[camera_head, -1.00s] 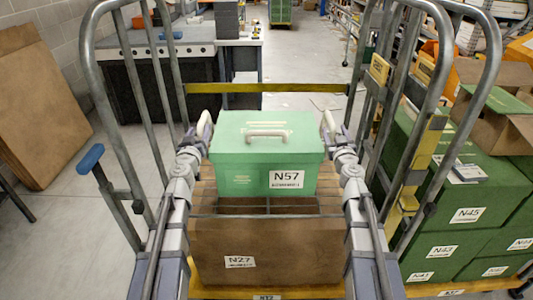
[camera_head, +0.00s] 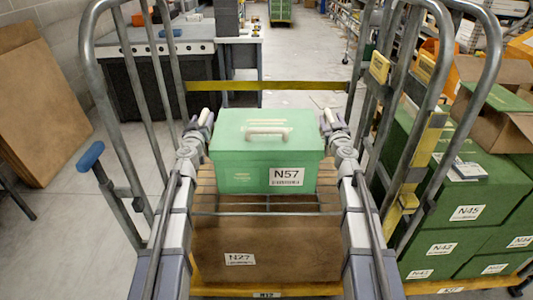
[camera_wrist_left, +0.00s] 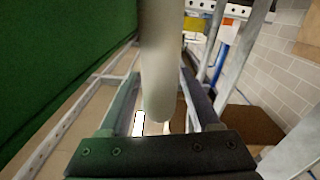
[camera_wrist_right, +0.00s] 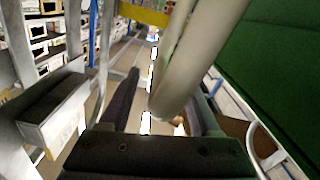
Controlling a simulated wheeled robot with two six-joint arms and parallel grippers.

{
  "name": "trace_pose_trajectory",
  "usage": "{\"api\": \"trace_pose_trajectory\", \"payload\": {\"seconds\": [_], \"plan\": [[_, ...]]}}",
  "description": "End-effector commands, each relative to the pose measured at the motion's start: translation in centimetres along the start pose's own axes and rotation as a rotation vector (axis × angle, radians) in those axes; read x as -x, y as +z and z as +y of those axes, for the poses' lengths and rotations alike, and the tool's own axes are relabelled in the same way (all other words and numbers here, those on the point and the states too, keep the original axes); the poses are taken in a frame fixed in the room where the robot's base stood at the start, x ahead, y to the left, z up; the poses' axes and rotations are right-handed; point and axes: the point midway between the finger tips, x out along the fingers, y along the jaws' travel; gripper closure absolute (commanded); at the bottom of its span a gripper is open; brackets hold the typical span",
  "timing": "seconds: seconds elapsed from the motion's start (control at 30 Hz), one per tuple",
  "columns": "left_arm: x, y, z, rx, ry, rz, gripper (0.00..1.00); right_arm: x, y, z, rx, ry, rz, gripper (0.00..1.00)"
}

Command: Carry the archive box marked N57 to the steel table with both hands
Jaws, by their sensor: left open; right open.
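In each wrist view a pale bar handle stands between the open fingers: left gripper (camera_wrist_left: 158,125), right gripper (camera_wrist_right: 165,122). Whether the fingers touch the handles cannot be told. The steel table (camera_head: 150,48) stands beyond the trolley at the upper left.
The brown box marked N27 (camera_head: 285,245) is below. Trolley side frames (camera_head: 130,90) rise left and right, with a yellow bar (camera_head: 270,87) across the far side. Green boxes (camera_head: 455,245) stack at right. Brown boards (camera_head: 40,110) lean on the left wall. Open floor lies beyond.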

Motion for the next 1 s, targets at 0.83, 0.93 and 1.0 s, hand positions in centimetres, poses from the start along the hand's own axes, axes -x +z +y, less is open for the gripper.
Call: {"api": "trace_pose_trajectory", "payload": {"seconds": [0.83,0.93,1.0], "plan": [[-1.21,0.0,0.0,0.0,0.0,0.0,0.87,-1.21,0.0,-0.01,0.0,0.0,0.0,0.87],[-1.21,0.0,-0.01,0.0,0.0,0.0,0.99,-1.2,0.0,0.01,0.0,0.001,0.0,0.99],[-1.21,0.0,-0.02,0.0,-0.001,0.0,1.0,-1.21,0.0,0.02,0.0,0.001,0.0,1.0]]}}
